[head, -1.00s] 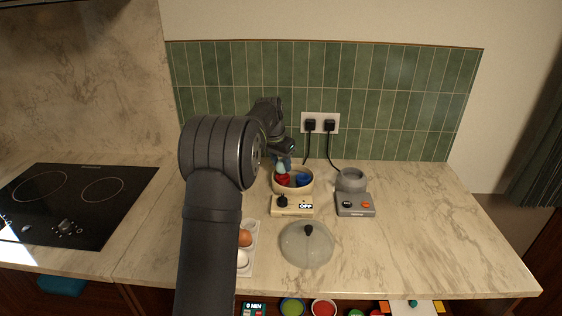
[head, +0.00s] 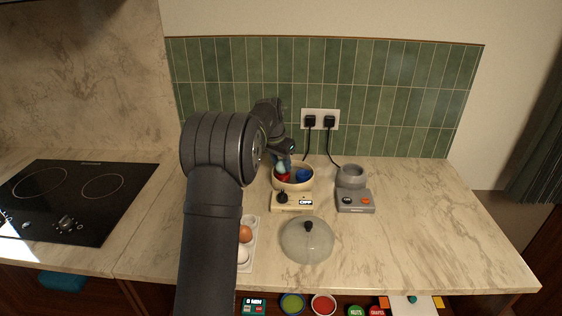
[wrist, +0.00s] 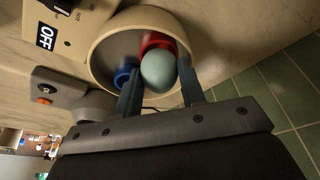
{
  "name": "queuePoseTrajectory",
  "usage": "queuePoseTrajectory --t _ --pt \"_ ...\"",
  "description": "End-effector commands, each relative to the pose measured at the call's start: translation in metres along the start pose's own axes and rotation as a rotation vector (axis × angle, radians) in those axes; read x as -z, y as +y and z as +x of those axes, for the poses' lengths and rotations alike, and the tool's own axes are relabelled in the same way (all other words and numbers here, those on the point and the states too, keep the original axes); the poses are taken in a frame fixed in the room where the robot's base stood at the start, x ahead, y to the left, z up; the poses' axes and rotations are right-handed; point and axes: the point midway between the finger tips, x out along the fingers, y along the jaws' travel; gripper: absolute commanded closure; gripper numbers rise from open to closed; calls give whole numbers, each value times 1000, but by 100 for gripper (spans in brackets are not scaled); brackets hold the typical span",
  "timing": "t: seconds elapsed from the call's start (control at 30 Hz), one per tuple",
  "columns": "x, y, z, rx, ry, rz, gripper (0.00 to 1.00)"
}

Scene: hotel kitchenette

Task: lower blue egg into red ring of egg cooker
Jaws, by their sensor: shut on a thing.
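The blue egg (wrist: 158,70), pale blue-green, is between the fingers of my gripper (wrist: 160,92), which is shut on it. In the wrist view the egg overlaps the red ring (wrist: 155,41) and hides part of it. I cannot tell whether egg and ring touch. The cream egg cooker (wrist: 103,58) is open, with the blue ring (wrist: 124,74) beside the red one. In the head view my gripper (head: 284,160) is over the left side of the cooker (head: 291,201), above the red ring (head: 284,177). The cooker's display reads OFF.
A grey appliance (head: 355,200) stands right of the cooker. A clear domed lid (head: 308,243) lies in front. An egg tray (head: 247,263) is partly behind my arm. Tiled wall (head: 400,100) and plugs (head: 320,121) are behind. The counter's right side is clear.

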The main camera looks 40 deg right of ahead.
Motion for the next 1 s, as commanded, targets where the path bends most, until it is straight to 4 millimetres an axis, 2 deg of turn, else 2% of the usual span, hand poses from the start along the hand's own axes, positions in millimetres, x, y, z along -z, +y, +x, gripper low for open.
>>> queuePoseTrajectory --t 0.83,0.9,1.0 --pt "-2 0 9 0 1 0 72" --pt "-2 0 9 0 1 0 54" --pt "-2 0 9 0 1 0 38"
